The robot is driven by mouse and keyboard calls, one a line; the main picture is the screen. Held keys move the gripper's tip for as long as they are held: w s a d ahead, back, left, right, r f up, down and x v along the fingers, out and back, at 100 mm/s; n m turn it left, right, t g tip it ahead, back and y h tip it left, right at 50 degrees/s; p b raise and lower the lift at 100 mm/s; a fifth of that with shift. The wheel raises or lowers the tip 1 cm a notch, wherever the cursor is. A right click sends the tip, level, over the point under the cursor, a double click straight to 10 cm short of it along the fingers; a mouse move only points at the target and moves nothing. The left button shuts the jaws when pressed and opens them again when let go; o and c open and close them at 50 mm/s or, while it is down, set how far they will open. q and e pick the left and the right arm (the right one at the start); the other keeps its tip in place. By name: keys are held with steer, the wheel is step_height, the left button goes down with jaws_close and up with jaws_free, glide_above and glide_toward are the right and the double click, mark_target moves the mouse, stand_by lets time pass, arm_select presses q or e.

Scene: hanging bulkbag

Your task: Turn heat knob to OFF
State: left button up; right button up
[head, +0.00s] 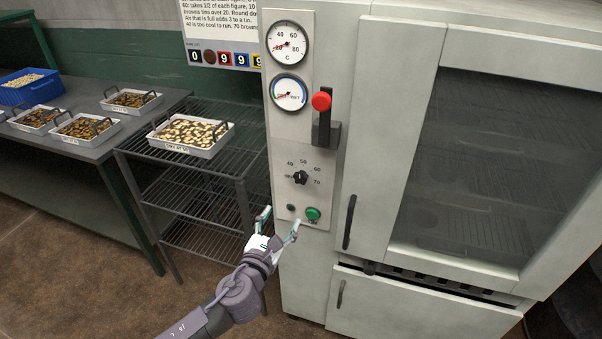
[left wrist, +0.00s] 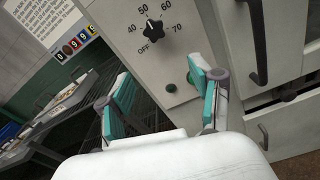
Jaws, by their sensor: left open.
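The heat knob (head: 300,177) is a small black knob on the light grey control panel of the cabinet. Labels OFF, 40, 50, 60 and 70 run around it, with OFF at its left. It also shows near the top of the left wrist view (left wrist: 154,28). I cannot tell for sure which label it points at. My left gripper (head: 280,222) is open and empty, below and a little left of the knob, apart from it. Its teal-padded fingers also show in the left wrist view (left wrist: 158,75). My right gripper is not in view.
A green button (head: 313,214) sits low on the panel, close to my right-hand fingertip. A red-topped lever (head: 322,101) and two round gauges (head: 287,43) are above the knob. The door handle (head: 349,222) stands out at the right. A wire rack (head: 215,205) is at the left.

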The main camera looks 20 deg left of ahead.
arm_select(q)
step_height(320, 180, up, 2)
steer(key=m, duration=0.1)
glide_toward(300, 179)
steer(key=w, duration=1)
steer(key=shift+w+d+f+p, duration=0.1)
steer(key=shift+w+f+p, duration=0.1)
steer(key=shift+p, duration=0.15)
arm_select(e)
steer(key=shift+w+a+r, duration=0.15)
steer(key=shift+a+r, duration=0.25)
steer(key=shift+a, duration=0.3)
arm_select(q)
steer(key=shift+s, duration=0.1)
steer(key=c, duration=1.2)
steer(key=shift+o, duration=0.2)
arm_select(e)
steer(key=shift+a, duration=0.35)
